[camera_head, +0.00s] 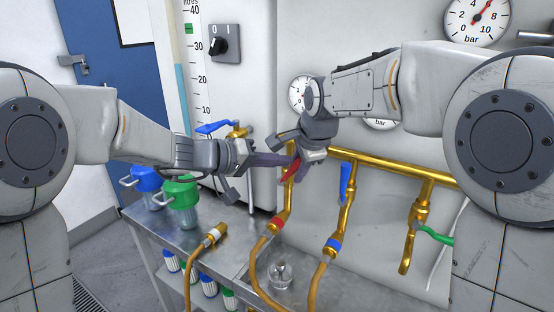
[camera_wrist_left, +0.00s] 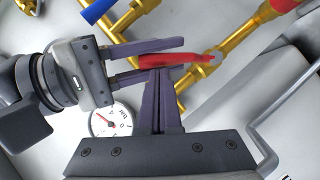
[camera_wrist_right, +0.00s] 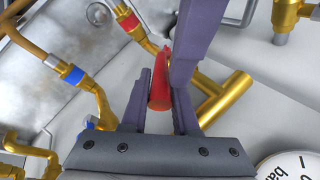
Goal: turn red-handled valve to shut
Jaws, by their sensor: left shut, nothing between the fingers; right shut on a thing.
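The red valve handle (camera_head: 290,171) sits on a brass pipe (camera_head: 284,205) at the wall. My right gripper (camera_head: 305,172) is shut on the red handle. In the right wrist view the handle (camera_wrist_right: 160,80) lies between its two fingers. In the left wrist view the handle (camera_wrist_left: 190,59) runs from its pivot to my right fingers, at an angle to the pipe. My left gripper (camera_head: 281,160) is shut and empty, its tips close beside the handle; contact is unclear. Its fingers (camera_wrist_left: 161,85) are together in the left wrist view.
A blue-handled valve (camera_head: 347,178) and a green-handled one (camera_head: 435,235) are to the right on the brass manifold (camera_head: 390,165). Brass-coloured hoses hang over the metal bench (camera_head: 225,240). A glass (camera_head: 281,272) stands there. Blue and green containers are at left. Gauges are on the wall.

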